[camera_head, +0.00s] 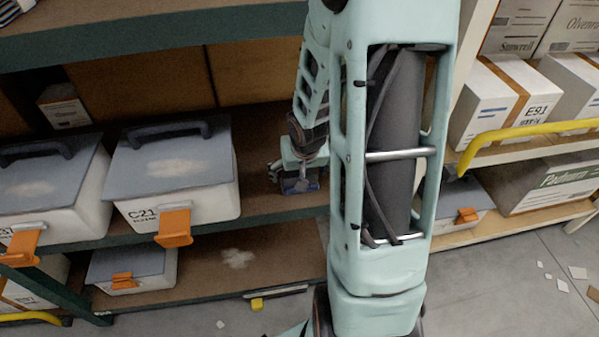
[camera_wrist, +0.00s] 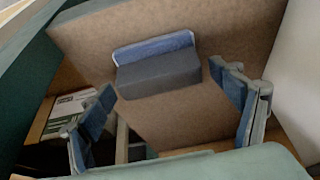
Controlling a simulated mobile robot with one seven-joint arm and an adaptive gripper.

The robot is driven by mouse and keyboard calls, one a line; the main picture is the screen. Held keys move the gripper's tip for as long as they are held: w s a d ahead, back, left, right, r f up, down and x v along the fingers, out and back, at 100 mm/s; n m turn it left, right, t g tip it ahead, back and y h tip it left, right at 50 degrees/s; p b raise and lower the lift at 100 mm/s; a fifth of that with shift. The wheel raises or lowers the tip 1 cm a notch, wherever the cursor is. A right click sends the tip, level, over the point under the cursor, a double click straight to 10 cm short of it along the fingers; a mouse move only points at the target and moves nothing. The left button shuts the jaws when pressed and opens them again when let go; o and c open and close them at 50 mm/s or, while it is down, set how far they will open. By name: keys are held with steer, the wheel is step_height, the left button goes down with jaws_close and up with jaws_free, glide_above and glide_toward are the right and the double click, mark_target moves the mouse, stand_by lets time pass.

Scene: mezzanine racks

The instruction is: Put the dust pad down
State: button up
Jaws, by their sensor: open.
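The dust pad (camera_wrist: 158,72), a grey block with a blue and pale edge, lies on the brown shelf board (camera_wrist: 200,120) in the wrist view. My gripper (camera_wrist: 162,80) is open, with one finger on each side of the pad and a visible gap to both. In the head view my gripper (camera_head: 299,172) is low over the middle shelf, right of the grey-lidded box marked C21 (camera_head: 178,180). A small dark blue patch shows just under it; my arm hides much of that area.
Grey-lidded boxes with orange latches stand left on the middle shelf, another box (camera_head: 130,268) below. An upper shelf (camera_head: 150,25) overhangs. The right rack has a yellow rail (camera_head: 530,132) and cartons (camera_head: 550,185). Shelf board between the C21 box and my gripper is clear.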

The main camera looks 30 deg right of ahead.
steer(key=p+v, duration=0.6)
steer(key=v, duration=0.6)
steer(key=shift+p, duration=0.4)
steer(key=shift+f, duration=0.1)
